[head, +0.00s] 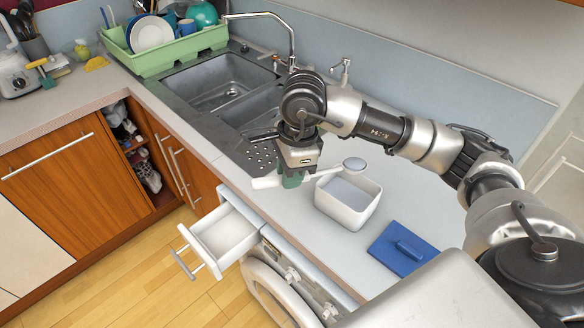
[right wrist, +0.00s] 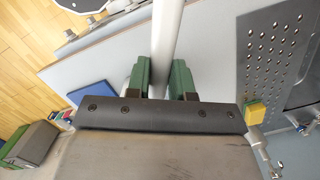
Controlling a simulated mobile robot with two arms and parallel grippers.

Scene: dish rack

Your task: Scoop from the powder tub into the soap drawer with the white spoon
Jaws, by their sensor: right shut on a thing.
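My right gripper (head: 291,180) is shut on the handle of the white spoon (head: 325,172), above the counter left of the powder tub. The spoon's bowl (head: 354,164) is at the right end of the handle, above the far rim of the tub; I cannot tell whether it holds powder. In the right wrist view the spoon's handle (right wrist: 167,40) runs up between the green fingers (right wrist: 161,82). The white powder tub (head: 345,216) stands open on the counter with pale contents. The soap drawer (head: 222,238) is pulled out from the washing machine below the counter. My left gripper is not in view.
A blue lid (head: 402,250) lies on the counter right of the tub. The steel sink (head: 222,82) with its tap (head: 291,40) is behind and left of the gripper. A green dish rack (head: 180,52) stands at the back left.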

